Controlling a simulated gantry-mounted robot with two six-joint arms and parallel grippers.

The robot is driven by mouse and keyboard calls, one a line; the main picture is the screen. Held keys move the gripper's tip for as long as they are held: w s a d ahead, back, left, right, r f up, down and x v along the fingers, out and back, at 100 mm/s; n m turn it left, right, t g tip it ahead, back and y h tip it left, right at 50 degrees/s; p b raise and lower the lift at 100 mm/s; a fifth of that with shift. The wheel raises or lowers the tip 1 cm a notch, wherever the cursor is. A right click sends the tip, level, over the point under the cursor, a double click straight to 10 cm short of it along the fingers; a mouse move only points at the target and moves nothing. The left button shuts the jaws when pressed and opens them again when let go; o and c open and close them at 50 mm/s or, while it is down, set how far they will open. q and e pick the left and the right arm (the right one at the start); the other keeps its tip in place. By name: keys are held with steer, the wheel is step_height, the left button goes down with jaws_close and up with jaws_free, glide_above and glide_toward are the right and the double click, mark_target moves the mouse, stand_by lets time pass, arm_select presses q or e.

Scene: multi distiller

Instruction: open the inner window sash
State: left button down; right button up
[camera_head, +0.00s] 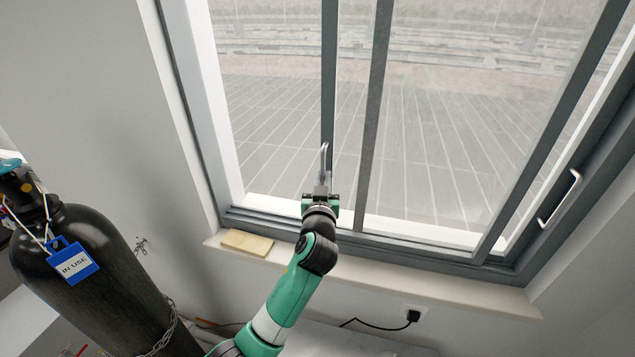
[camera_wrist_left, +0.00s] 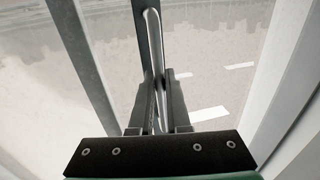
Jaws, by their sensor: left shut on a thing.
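The window's sliding sash shows in the head view as a grey vertical stile (camera_head: 328,90) with a slim metal handle (camera_head: 324,152) on it. A second grey upright (camera_head: 375,100) stands just to its right. My left gripper (camera_head: 321,188) is at the lower part of the handle, above the sill. In the left wrist view, my left gripper's fingers (camera_wrist_left: 158,95) are shut on the handle (camera_wrist_left: 152,40), which rises upright between and beyond them. The part of the handle between the fingers is partly hidden. My right gripper is in neither view.
A second handle (camera_head: 560,198) is on the frame at the right. A yellow block (camera_head: 246,242) lies on the pale sill (camera_head: 380,280). A black gas cylinder (camera_head: 95,270) with a blue tag stands at lower left. A black plug (camera_head: 412,316) sits below the sill.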

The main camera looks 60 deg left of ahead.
arm_select(q)
steer(key=c, duration=1.2)
jaws_free()
steer(key=shift+w, duration=0.15)
steer(key=shift+o, duration=0.2)
steer(key=p+v, duration=0.9)
steer(key=v, duration=0.2)
steer(key=shift+s+d, duration=0.25)
steer(key=shift+d, duration=0.05)
